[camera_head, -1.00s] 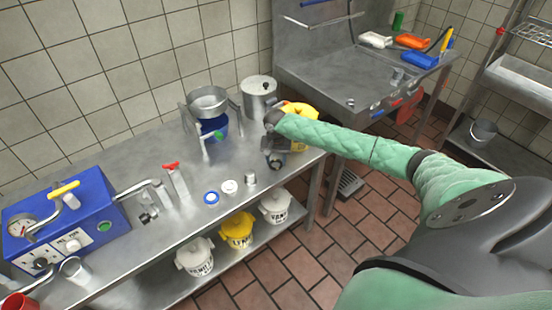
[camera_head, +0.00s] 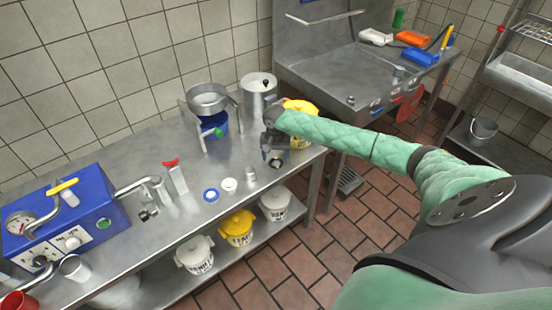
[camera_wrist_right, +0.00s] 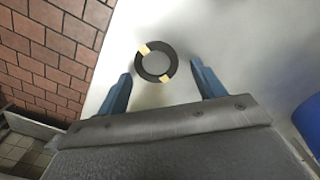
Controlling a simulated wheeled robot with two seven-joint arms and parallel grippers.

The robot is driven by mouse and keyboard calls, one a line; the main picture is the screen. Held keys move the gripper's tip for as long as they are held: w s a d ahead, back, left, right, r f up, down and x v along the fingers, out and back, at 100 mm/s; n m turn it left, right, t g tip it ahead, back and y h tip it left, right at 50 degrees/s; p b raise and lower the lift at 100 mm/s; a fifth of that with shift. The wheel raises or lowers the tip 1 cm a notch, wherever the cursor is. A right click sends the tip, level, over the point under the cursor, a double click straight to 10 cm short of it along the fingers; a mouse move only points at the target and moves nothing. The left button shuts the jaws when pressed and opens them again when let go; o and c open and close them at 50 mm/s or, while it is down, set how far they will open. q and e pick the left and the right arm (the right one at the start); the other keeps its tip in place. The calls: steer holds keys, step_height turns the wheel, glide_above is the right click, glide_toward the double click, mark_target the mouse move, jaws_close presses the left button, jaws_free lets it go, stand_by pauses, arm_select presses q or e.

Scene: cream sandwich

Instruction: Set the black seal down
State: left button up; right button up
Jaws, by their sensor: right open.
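The black seal (camera_wrist_right: 140,66), a dark ring with two tan patches, lies flat on the steel table in the right wrist view. It also shows as a small dark ring (camera_head: 276,164) near the table's front right edge in the head view. My right gripper (camera_head: 275,154) is over it, pointing down. In the wrist view its two blue fingers stand apart on either side of the seal, with gaps between them and the ring. The height of the fingertips above the table is hard to tell. My left gripper is not in view.
A blue-and-white ring (camera_head: 211,195), a white piece (camera_head: 229,185) and a small metal cylinder (camera_head: 250,174) stand left of the seal. A steel pot (camera_head: 259,98) stands at the back.

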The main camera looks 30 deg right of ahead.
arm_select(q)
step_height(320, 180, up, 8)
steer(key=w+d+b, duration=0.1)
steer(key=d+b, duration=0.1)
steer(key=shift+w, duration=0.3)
arm_select(e)
step_height(320, 180, up, 12)
steer(key=shift+r, duration=0.15)
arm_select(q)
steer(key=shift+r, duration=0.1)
arm_select(e)
steer(key=shift+d, duration=0.1)
